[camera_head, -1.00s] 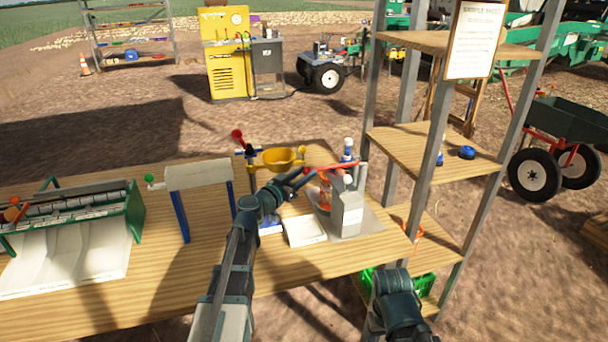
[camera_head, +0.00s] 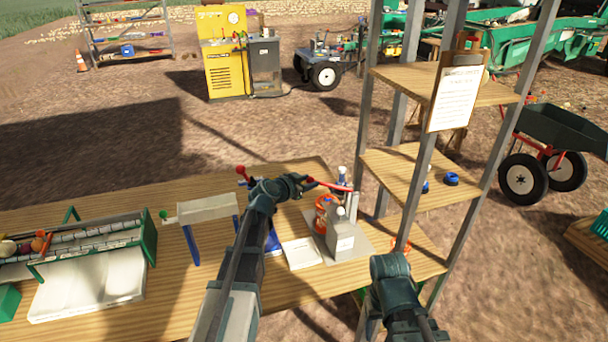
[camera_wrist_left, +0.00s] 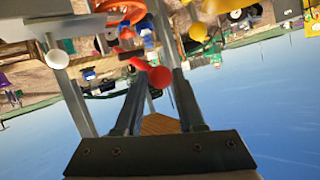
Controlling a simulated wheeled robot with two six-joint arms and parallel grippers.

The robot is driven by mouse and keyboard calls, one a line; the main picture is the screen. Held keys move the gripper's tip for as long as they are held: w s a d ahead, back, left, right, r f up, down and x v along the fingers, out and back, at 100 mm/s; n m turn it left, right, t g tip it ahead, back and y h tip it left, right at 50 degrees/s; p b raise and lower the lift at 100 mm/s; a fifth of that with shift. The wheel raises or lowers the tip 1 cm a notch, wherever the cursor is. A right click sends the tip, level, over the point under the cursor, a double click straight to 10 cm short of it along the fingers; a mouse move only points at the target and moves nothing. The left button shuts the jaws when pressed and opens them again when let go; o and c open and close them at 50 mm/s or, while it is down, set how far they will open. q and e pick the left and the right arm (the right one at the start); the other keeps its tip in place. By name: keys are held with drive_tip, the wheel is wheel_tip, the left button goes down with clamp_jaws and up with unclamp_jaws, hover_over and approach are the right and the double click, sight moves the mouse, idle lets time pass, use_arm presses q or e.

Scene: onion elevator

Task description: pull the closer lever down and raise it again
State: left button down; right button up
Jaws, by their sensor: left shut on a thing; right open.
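The red lever (camera_head: 332,186) runs from my left gripper on the left to a post of the grey dispenser (camera_head: 341,236) on the table. My left gripper (camera_head: 305,182) is shut on its left end. The lever slopes slightly down from the gripper toward the post. In the left wrist view, the lever's red knob (camera_wrist_left: 160,77) shows between the fingers. Another red-knobbed lever (camera_head: 241,172) stands further left, partly hidden by my left arm. My right gripper (camera_head: 378,310) is low in front of the table; its fingers are hidden.
A shelf with metal posts (camera_head: 408,190) rises close on the right. A green-framed roller rack (camera_head: 149,238) stands on the left.

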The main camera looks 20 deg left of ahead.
use_arm(q)
drive_tip(key=w+d+r+m+g+y+p, duration=0.3)
drive_tip(key=w+d+r+g+y+p, duration=0.3)
drive_tip(key=p, duration=1.1)
drive_tip(key=shift+w+d+r+m+y, duration=0.35)
drive_tip(key=shift+w+d+r, duration=0.4)
drive_tip(key=shift+d+r, duration=1.6)
drive_tip(key=shift+d+f, duration=0.4)
drive_tip(key=c, duration=0.5)
unclamp_jaws()
drive_tip(key=shift+w+f, duration=0.1)
drive_tip(key=shift+w, duration=0.05)
drive_tip(key=shift+r+p, duration=0.2)
drive_tip(key=shift+p, duration=0.2)
